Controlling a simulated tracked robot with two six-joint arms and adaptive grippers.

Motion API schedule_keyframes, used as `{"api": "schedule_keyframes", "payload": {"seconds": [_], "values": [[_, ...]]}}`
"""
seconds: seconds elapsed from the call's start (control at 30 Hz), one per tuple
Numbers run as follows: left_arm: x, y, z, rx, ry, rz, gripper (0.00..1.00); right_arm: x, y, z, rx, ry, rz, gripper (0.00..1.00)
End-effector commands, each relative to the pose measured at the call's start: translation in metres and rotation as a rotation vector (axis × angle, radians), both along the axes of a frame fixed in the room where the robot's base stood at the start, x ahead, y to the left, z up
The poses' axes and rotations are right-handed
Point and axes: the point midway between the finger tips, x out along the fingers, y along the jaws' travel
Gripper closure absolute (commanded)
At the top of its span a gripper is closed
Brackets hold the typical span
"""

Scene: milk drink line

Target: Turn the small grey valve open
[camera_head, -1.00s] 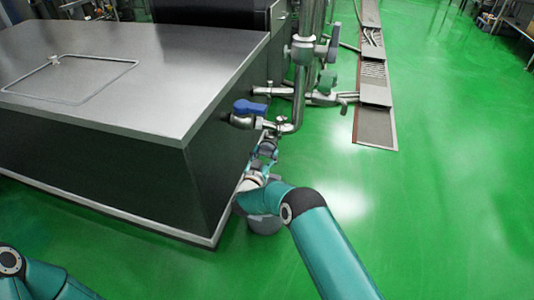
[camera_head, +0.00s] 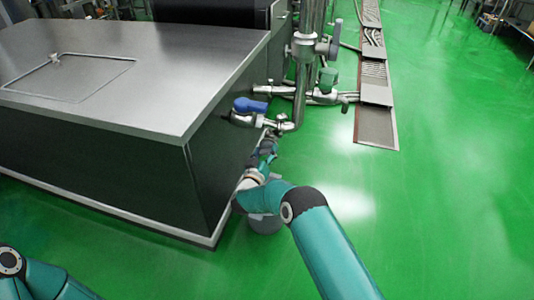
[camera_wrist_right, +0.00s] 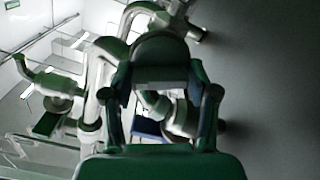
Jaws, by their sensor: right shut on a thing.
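The small grey valve (camera_head: 282,119) sits on the steel pipework at the tank's near right corner, just right of the blue-handled valve. My right gripper (camera_head: 269,138) reaches up to it from below and is shut on it. The grip itself is mostly hidden by the gripper and too small to see clearly. In the right wrist view my right gripper (camera_wrist_right: 162,68) shows dark, with both fingers bent around the middle; what lies between the tips is hard to make out. My left arm shows at the lower left, but its gripper is out of view.
The blue-handled valve (camera_head: 250,105) is close left of my right gripper. A green-handled valve (camera_head: 328,79) and a larger grey-handled valve (camera_head: 330,48) sit higher on the pipes. The steel tank (camera_head: 150,85) fills the left. The green floor (camera_head: 440,180) at right is clear.

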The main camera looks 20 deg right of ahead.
Motion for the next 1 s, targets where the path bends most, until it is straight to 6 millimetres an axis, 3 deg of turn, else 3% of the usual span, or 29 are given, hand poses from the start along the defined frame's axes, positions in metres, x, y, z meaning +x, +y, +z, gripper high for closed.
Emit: {"api": "schedule_keyframes", "payload": {"seconds": [1.0], "values": [[0.0, 0.0, -0.0009, 0.0, 0.0, 0.0, 1.0, 0.0025, 0.0006, -0.0017, -0.771, 0.521, -0.002, 0.76]]}}
